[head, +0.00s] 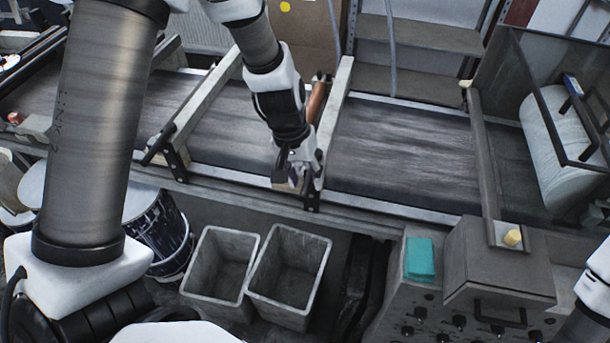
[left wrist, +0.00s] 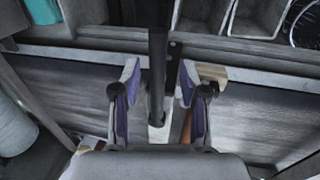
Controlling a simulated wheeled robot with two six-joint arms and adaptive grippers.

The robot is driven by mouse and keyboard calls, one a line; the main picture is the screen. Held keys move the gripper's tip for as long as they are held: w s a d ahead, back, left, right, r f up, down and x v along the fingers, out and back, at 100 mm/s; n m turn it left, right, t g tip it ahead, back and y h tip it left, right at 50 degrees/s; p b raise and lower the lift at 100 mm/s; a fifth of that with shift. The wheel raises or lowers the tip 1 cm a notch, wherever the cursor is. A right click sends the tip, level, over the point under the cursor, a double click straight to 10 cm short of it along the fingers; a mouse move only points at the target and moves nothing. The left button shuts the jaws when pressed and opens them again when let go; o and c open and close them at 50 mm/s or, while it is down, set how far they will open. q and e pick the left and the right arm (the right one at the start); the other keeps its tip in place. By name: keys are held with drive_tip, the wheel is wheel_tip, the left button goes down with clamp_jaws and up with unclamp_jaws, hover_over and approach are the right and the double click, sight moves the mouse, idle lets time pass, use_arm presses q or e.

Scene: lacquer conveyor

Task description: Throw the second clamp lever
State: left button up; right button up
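My left gripper (head: 305,174) is at the near end of the right-hand crossbar (head: 338,95) over the conveyor. In the left wrist view, its two fingers (left wrist: 158,72) are apart, one on each side of a black bar (left wrist: 158,35), which looks like the clamp lever. Gaps show between the bar and both fingers. In the head view the gripper hides this lever. The left-hand crossbar (head: 205,105) has its own black lever (head: 160,143) at its near end. My right gripper is out of view; only part of the right arm shows at the right edge.
A small wooden block (left wrist: 212,73) lies close beside one finger. Two grey bins (head: 222,232) stand below the conveyor's near edge. A control box (head: 497,262) stands at the right. The belt (head: 400,150) is bare.

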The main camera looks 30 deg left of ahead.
use_arm(q)
drive_tip(key=shift+r, duration=0.15)
wheel_tip(320, 180, up, 12)
drive_tip(key=a, duration=0.2)
drive_tip(key=shift+s+a+f, duration=0.15)
drive_tip(key=shift+s+f, duration=0.1)
